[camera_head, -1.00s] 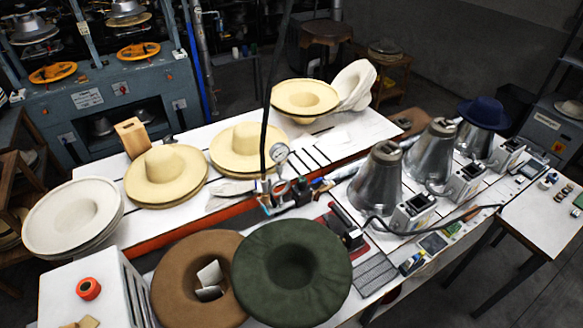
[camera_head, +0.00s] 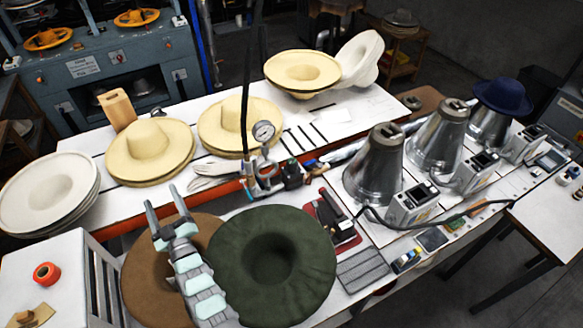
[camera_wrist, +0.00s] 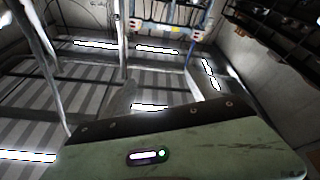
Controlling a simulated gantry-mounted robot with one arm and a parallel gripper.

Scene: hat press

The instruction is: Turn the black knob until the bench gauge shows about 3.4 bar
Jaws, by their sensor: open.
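The bench gauge (camera_head: 263,131) is a small round white dial standing upright on a fitting in the middle of the bench. Its needle is too small to read. A dark, knob-like part (camera_head: 292,174) sits low to the right of the gauge; I cannot be sure that it is the black knob. My gripper (camera_head: 164,200) is at the lower left of the head view, fingers spread and empty, above the brown hat (camera_head: 140,262). It is left of the gauge and apart from it. The wrist view shows the ceiling lights and a pale green panel, not the knob or gauge.
A green hat (camera_head: 310,235) lies right of my arm, in front of the gauge. Cream hats (camera_head: 150,145) stand behind. A thin dark upright hose (camera_head: 246,90) is just left of the gauge. Metal cones (camera_head: 372,175) with a black cable stand to the right.

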